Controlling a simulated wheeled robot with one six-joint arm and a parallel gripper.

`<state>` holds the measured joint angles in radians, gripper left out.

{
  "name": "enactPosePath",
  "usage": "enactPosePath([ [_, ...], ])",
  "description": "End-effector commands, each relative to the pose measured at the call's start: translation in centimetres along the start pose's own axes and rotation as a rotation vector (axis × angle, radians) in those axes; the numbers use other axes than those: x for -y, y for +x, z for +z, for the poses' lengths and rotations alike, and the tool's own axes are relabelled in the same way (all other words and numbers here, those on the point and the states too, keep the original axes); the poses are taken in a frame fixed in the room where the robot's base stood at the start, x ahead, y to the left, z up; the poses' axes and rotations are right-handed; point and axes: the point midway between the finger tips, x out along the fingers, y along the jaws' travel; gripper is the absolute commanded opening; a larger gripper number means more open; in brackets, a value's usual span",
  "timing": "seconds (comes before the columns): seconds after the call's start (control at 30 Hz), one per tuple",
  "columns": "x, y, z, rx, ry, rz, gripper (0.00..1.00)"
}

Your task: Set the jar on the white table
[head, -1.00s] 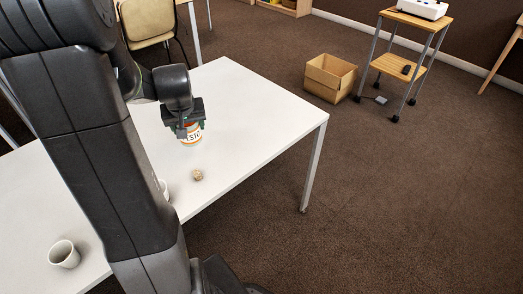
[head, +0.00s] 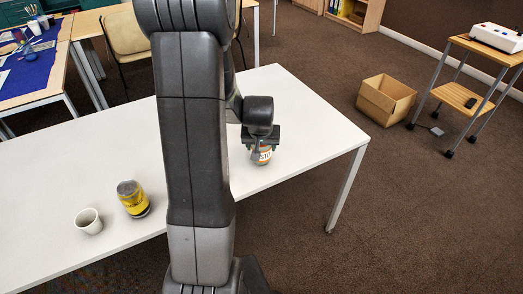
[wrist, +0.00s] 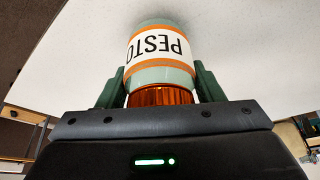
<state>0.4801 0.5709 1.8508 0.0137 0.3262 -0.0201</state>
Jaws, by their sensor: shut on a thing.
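The jar (head: 262,155) has a white label with orange bands reading PESTO and an orange lid. It also shows upside down in the wrist view (wrist: 160,48). My gripper (head: 262,143) is shut on it near the lid end, with a dark green finger on each side in the wrist view. The white table (head: 305,115) lies under the jar. In the head view the jar is upright near the table's right part. I cannot tell whether its base touches the top.
My arm hides part of the tabletop. A cardboard box (head: 386,98) and a wheeled trolley (head: 459,96) stand on the floor to the right.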

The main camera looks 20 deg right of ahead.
Motion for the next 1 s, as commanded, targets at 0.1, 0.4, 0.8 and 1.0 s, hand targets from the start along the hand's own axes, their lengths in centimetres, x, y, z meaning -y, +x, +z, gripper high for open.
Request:
enactPosePath([
  [0.1, 0.0, 1.6, 0.7, 0.003, 0.000, 0.000, 0.34],
  [0.4, 0.0, 1.9, 0.8, -0.001, 0.000, 0.000, 0.34],
  [0.8, 0.0, 2.1, 0.9, 0.000, 0.000, 0.000, 0.82],
  [1.0, 0.0, 1.7, 0.7, 0.000, 0.000, 0.000, 0.82],
])
